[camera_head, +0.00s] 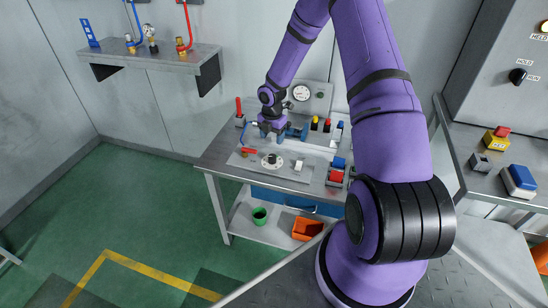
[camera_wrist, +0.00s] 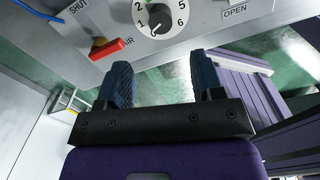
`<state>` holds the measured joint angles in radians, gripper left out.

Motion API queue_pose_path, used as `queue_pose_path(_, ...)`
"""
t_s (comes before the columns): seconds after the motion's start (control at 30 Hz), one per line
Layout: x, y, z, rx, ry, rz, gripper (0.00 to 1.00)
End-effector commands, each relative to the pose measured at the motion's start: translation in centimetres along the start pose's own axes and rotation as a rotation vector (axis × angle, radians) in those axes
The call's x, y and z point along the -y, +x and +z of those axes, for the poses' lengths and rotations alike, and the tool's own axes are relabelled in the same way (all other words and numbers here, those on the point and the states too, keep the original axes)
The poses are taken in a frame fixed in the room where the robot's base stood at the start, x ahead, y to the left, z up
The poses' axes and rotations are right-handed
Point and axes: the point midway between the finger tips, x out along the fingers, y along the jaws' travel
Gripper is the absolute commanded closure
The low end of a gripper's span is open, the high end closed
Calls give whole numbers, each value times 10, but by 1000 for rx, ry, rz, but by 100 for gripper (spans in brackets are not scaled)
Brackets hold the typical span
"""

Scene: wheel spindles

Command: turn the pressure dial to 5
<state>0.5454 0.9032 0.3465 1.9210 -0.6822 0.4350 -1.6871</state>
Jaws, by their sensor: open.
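The pressure dial (camera_wrist: 157,17) is a black knob on a white round scale, at the top of the wrist view. The numbers 1, 2, 5 and 6 show; the top of the scale is cut off. In the head view the dial (camera_head: 271,160) lies on the grey panel at the bench front. My gripper (camera_wrist: 164,84) is open and empty, its blue fingers apart from the knob. In the head view my gripper (camera_head: 271,133) is above the bench, behind the dial.
A red AIR lever (camera_wrist: 108,48) stands left of the dial, near a SHUT label. An OPEN label (camera_wrist: 235,9) is at right. A pressure gauge (camera_head: 302,93) stands at the bench back. Red and blue blocks (camera_head: 337,170) sit at the bench's right side.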

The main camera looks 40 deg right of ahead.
Motion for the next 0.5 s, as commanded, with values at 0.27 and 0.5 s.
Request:
queue_pose_path(0.27, 0, 37, -1, -2, -2, -4, 39)
queue_pose_path(0.5, 1, 78, -1, -2, -1, -4, 39)
